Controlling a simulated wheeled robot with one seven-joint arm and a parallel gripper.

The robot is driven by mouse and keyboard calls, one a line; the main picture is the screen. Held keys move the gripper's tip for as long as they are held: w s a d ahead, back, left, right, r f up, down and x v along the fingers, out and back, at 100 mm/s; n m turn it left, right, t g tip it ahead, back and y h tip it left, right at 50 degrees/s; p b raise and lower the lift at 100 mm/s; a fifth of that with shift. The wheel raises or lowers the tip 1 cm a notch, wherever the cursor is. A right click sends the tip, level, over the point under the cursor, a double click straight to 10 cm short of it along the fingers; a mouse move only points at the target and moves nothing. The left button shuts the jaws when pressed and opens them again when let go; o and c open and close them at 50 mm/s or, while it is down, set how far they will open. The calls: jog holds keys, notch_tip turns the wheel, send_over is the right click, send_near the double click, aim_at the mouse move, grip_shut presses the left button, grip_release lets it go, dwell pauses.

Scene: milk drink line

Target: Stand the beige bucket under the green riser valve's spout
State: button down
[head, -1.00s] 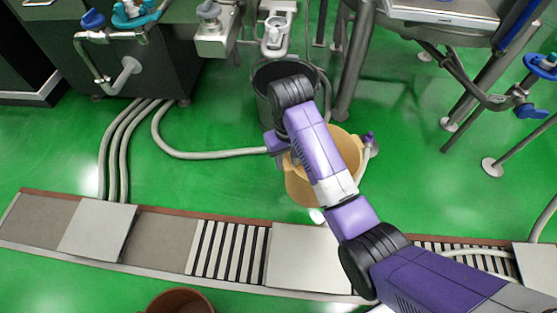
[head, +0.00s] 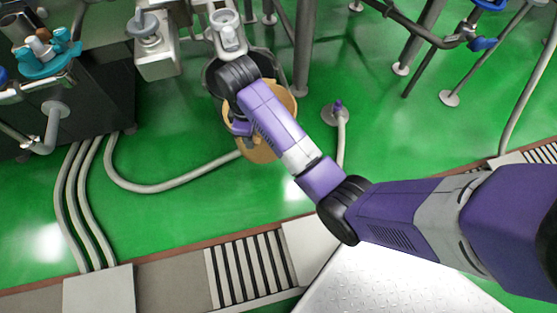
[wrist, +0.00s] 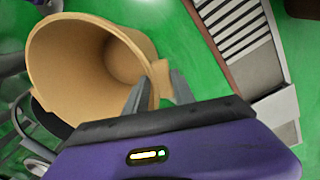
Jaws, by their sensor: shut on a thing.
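In the head view the fingers are hidden. I cannot tell which fitting is the green riser valve; a teal fitting (head: 45,55) is at the upper left.
The dark bucket stands below a metal funnel fitting (head: 228,35). A purple-topped stub (head: 337,107) with a hose rises right of the beige bucket. Grey hoses (head: 160,187) cross the floor at left. A slatted drain (head: 245,270) runs in front. Blue-handled pipework (head: 482,43) stands at upper right.

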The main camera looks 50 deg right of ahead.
jog(key=s+d+f+n+t, duration=0.1)
jog(key=s+d+f+n, duration=0.2)
jog(key=s+d+n, duration=0.75)
notch_tip(320, 180, down, 20)
jog(key=s+m+b, duration=0.1)
jog(key=b, duration=0.8)
jog(key=shift+d, duration=0.35)
jog(key=c, duration=1.1)
grip_release()
jog(key=shift+s, duration=0.15)
jog(key=shift+o, duration=0.2)
